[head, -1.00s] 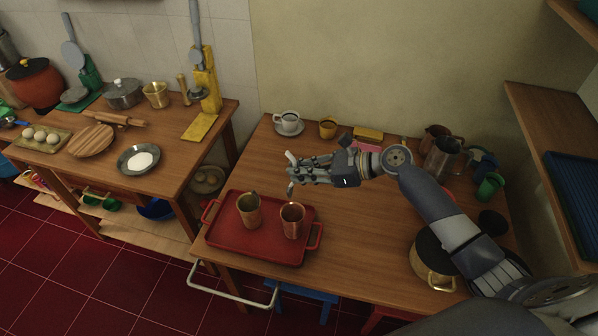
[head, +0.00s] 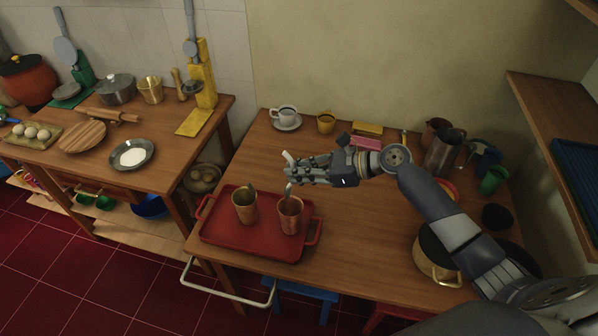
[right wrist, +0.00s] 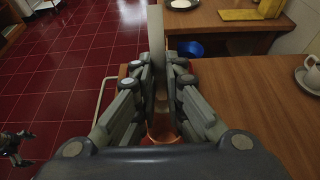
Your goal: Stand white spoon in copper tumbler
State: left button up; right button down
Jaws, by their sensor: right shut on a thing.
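My right gripper (head: 300,170) is shut on the white spoon (head: 288,158) above the red tray. The spoon is roughly upright, one end above the fingers and the other pointing down at the mouth of the copper tumbler (head: 290,218). I cannot tell whether its lower tip is inside the rim. In the right wrist view the spoon (right wrist: 158,45) stands between the fingers, and part of the tumbler (right wrist: 163,130) shows below, mostly hidden by the gripper.
A second, more golden tumbler (head: 244,210) with a grey utensil stands left of the copper one on the red tray (head: 230,243). A cup on a saucer (head: 287,125) and a yellow mug (head: 326,122) stand behind. The table's middle front is clear.

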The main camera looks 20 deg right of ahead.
aim_at(288, 192)
jog(key=shift+f+b, duration=2.45)
jog(key=shift+f, duration=1.4)
jog(key=c, duration=1.6)
grip_release()
jog(key=v, duration=1.2)
